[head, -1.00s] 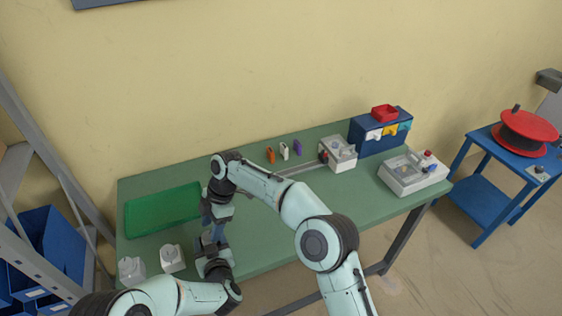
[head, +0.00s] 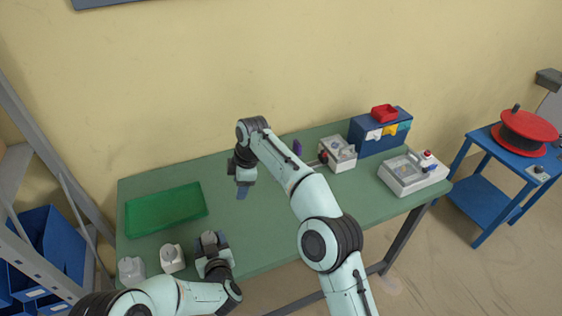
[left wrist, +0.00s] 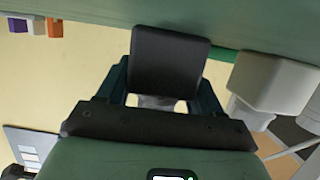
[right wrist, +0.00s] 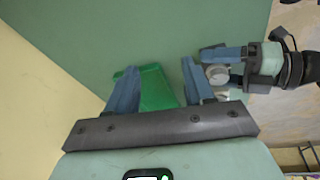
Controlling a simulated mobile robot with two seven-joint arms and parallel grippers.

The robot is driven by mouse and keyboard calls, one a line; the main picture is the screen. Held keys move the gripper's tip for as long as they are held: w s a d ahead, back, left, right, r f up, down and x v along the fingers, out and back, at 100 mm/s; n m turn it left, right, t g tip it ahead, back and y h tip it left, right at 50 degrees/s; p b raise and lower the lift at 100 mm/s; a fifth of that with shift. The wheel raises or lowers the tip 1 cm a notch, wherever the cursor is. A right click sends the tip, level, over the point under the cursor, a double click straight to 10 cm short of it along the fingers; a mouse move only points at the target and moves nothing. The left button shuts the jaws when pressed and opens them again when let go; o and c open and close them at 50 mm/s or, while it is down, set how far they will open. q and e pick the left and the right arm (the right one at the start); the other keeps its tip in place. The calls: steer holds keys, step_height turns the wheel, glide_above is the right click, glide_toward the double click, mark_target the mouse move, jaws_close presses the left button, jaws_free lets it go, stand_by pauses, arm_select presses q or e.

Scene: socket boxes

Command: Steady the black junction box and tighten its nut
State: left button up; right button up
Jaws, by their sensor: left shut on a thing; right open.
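The black junction box (left wrist: 170,58) is clamped between the fingers of my left gripper (left wrist: 168,85) in the left wrist view. My left gripper (head: 212,242) is low at the table's front edge in the head view. In the right wrist view, a round grey part (right wrist: 218,74), perhaps the nut, shows on the box between the left fingers. My right gripper (head: 242,192) is open and empty, above the table, up and to the right of the left gripper. Its two spread fingers (right wrist: 158,80) show in the right wrist view, apart from the box.
Two white boxes (head: 172,258) stand left of my left gripper. A green tray (head: 165,210) lies at the table's left. A blue rack (head: 378,146), a grey-white box (head: 338,155) and a grey fixture (head: 408,180) are at the right. The table's middle is clear.

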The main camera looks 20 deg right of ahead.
steer(key=w+d+f+m+t+h, duration=0.1)
steer(key=w+d+m+h, duration=0.1)
steer(key=d, duration=0.5)
steer(key=w+d+m+t+h, duration=0.2)
steer(key=w+d+m, duration=0.1)
steer(key=d, duration=0.5)
steer(key=shift+w+f+m+t, duration=0.3)
steer(key=shift+w+f+m, duration=0.1)
steer(key=shift+m, duration=0.1)
steer(key=n+g+y, duration=0.6)
steer(key=n, duration=0.4)
glide_toward(207, 236)
steer(key=x, duration=0.8)
steer(key=shift+f, duration=0.15)
